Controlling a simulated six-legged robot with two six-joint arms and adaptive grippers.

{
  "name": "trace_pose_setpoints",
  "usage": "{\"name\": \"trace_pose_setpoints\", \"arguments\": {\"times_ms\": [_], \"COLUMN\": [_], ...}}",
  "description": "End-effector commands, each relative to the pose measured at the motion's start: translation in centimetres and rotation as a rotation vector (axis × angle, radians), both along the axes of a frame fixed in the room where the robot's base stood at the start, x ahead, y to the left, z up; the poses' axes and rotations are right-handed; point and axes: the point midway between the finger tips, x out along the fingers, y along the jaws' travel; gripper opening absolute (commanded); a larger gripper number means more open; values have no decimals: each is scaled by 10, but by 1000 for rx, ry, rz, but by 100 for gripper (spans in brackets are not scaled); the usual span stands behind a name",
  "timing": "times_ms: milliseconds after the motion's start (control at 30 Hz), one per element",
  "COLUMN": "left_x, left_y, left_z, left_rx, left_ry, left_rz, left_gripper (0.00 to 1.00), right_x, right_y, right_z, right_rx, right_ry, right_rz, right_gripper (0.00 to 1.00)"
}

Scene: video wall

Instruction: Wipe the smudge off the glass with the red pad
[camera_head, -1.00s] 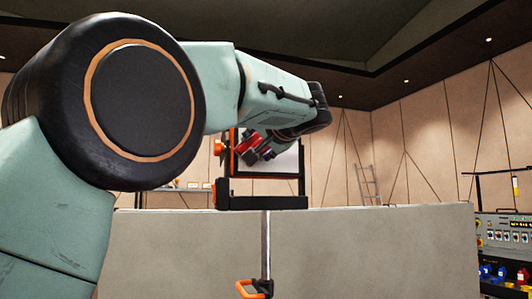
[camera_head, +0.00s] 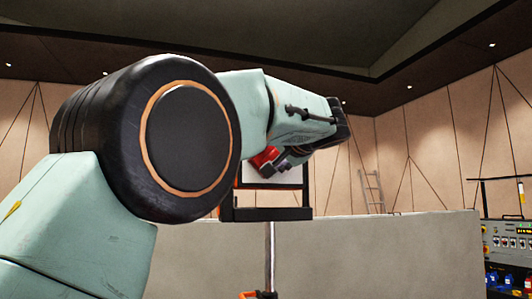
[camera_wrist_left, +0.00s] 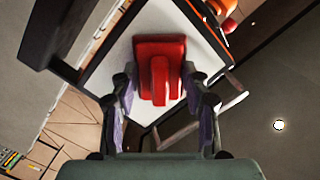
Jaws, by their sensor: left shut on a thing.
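The red pad (camera_wrist_left: 174,62) is between the fingers of my left gripper (camera_wrist_left: 160,95) in the left wrist view, held by its raised grip. The pad lies against or just in front of the pale glass panel (camera_wrist_left: 208,57); I cannot tell whether it touches. In the head view the red pad (camera_head: 264,158) shows at the left part of the glass (camera_head: 291,175), with my left gripper (camera_head: 278,163) on it, partly hidden by my arm. The glass stands in a dark frame (camera_head: 270,214). I see no smudge. My right gripper is not in view.
A grey wall or counter (camera_head: 400,255) stands below the frame. A control panel (camera_head: 508,240) with coloured plugs is at the far right. A ladder (camera_head: 373,192) leans at the back wall. A stand with an orange handle (camera_head: 262,295) is below the frame.

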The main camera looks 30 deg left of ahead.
Motion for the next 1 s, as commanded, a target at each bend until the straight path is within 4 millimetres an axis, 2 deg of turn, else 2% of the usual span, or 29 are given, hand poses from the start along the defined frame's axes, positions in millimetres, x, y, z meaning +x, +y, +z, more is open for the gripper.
{"name": "trace_pose_setpoints", "arguments": {"times_ms": [500,667,1000], "left_x": [26,30,50], "left_y": [-22,-26,-41], "left_z": [1,1,2], "left_rx": [2,2,2], "left_ry": [2,1,2], "left_rz": [-2,-1,0], "left_gripper": [21,21,21], "right_x": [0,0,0], "right_y": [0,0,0], "right_z": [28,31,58], "right_rx": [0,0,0], "right_ry": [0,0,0], "right_rz": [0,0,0], "right_gripper": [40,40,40]}}
